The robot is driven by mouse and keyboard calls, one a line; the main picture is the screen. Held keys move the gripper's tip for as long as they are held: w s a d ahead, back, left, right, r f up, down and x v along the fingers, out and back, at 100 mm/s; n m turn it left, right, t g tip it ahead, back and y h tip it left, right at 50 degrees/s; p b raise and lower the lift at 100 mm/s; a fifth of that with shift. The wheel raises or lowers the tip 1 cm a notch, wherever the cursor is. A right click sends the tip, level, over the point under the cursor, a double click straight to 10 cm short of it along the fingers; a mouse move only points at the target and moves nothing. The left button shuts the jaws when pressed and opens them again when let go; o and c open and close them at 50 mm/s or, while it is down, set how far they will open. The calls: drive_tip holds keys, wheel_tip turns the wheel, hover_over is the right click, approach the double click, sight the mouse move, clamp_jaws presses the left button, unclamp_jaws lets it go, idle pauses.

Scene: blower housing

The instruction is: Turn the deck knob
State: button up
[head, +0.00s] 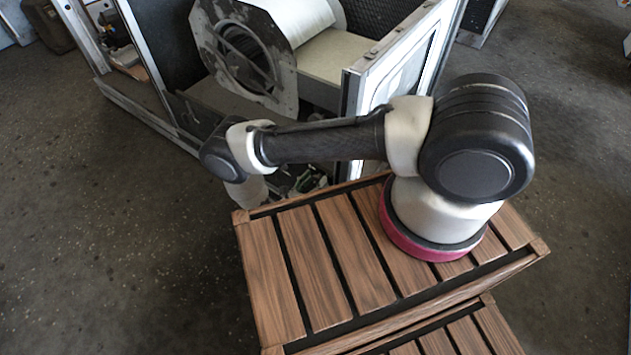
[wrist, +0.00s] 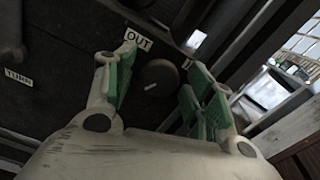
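In the wrist view a round dark knob (wrist: 158,76) with a small white mark sits on a dark panel. My gripper (wrist: 163,85) is open, with its green-padded fingers on either side of the knob. Clear space shows between the knob and both fingers in this view; how far the fingertips are from the panel I cannot tell. A white label reading "OUT" (wrist: 138,39) is above the knob, next to the left finger. In the head view my arm hides most of my gripper and the knob does not show.
A second label reading "TURN" (wrist: 18,77) is on the panel at the left. In the head view the metal blower housing (head: 285,88) stands open behind the arm, with a framed panel (head: 392,75) at its right. Dark floor at the left is clear.

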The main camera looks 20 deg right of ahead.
drive_tip(key=c, duration=0.7)
drive_tip(key=shift+c, duration=0.2)
drive_tip(key=shift+m, duration=0.3)
drive_tip(key=m, duration=0.9)
drive_tip(key=shift+s, duration=0.1)
drive_tip(key=m, duration=0.6)
drive_tip(key=shift+f, duration=0.1)
drive_tip(key=m, duration=0.6)
drive_tip(key=shift+d+f, duration=0.1)
